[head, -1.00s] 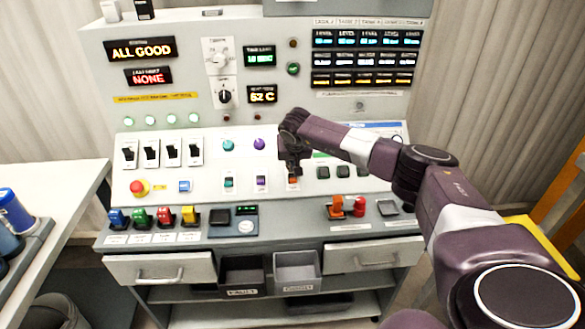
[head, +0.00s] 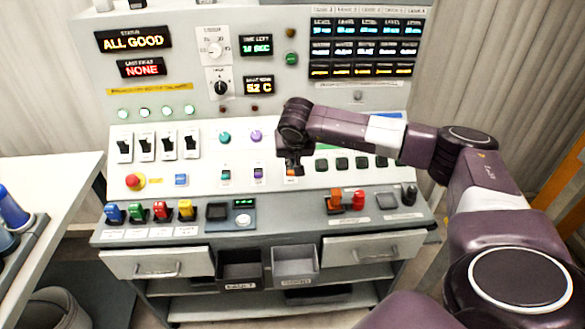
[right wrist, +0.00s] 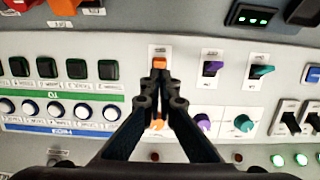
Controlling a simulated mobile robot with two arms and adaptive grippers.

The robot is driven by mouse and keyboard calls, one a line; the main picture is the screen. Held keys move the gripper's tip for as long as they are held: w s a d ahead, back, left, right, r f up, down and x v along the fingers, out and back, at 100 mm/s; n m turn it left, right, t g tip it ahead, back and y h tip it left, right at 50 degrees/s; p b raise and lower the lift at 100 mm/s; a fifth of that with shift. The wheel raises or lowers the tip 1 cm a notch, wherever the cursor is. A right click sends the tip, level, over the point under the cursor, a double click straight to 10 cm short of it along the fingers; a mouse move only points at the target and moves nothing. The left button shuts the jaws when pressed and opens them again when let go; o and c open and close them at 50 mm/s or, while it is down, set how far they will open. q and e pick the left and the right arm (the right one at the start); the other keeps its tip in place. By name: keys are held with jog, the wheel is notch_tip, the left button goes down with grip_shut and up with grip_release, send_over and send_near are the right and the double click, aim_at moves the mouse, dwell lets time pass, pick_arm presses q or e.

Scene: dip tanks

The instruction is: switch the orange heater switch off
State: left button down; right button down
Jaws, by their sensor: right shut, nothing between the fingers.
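The small orange heater switch (head: 292,171) sits on a white plate on the sloped white panel. In the head view my right gripper (head: 292,165) partly covers it. In the right wrist view the orange switch (right wrist: 159,62) shows just beyond my closed fingertips (right wrist: 160,76). The fingers are shut with nothing between them; whether they touch the switch I cannot tell. An orange knob (right wrist: 157,124) shows partly between the finger links. My left gripper is not in view.
Purple (right wrist: 212,69) and teal (right wrist: 262,71) switches stand beside the orange one in the right wrist view, with dark green buttons (right wrist: 77,69) on the other side. A red emergency button (head: 135,181) and coloured handles (head: 186,209) are farther left in the head view.

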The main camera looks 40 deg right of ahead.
jog(key=shift+s+a+r, duration=0.15)
jog(key=shift+s+a, duration=0.25)
jog(key=shift+s, duration=0.25)
jog(key=shift+a, duration=0.1)
